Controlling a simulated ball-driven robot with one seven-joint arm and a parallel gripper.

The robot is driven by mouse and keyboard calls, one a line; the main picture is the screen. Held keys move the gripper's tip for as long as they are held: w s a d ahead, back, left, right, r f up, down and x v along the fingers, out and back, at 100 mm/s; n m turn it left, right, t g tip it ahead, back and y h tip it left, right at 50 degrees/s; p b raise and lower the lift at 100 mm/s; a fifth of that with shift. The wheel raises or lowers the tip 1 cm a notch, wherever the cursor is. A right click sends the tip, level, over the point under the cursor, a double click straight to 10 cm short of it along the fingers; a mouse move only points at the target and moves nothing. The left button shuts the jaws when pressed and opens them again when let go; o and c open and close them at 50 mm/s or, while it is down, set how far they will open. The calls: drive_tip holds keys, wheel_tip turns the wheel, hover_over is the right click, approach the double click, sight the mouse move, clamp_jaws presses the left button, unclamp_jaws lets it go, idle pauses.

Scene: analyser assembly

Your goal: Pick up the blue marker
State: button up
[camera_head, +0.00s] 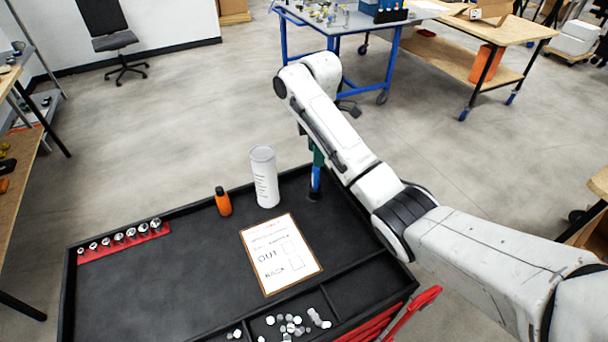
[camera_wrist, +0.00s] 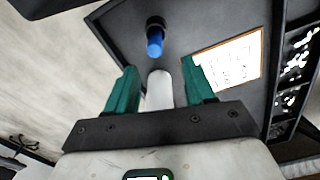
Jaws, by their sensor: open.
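The blue marker (camera_head: 316,180) stands upright on a small black base near the far right edge of the black tray. In the wrist view the marker (camera_wrist: 155,44) is ahead of the fingertips, roughly midway across, and not between the fingers. My gripper (camera_head: 318,156) is just above the marker in the head view, partly hidden by my arm. In the wrist view its two green fingers (camera_wrist: 159,66) are apart, with nothing held.
A written-on board (camera_head: 281,253) lies mid-tray. A red rack of sockets (camera_head: 123,243) is at the left, small pieces in the front compartment. The tray's left middle (camera_head: 150,285) is clear.

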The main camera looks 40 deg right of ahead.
sight(315, 176)
drive_tip(key=shift+w+f, duration=0.3)
wheel_tip(315, 176, down, 4)
drive_tip(key=shift+w+f, duration=0.1)
drive_tip(key=shift+d+f+p, duration=0.15)
drive_tip(key=shift+f, duration=1.35)
drive_tip(key=shift+d+f+p, duration=0.15)
drive_tip(key=shift+f, duration=1.3)
drive_tip(key=shift+c, duration=0.2)
clamp_jaws()
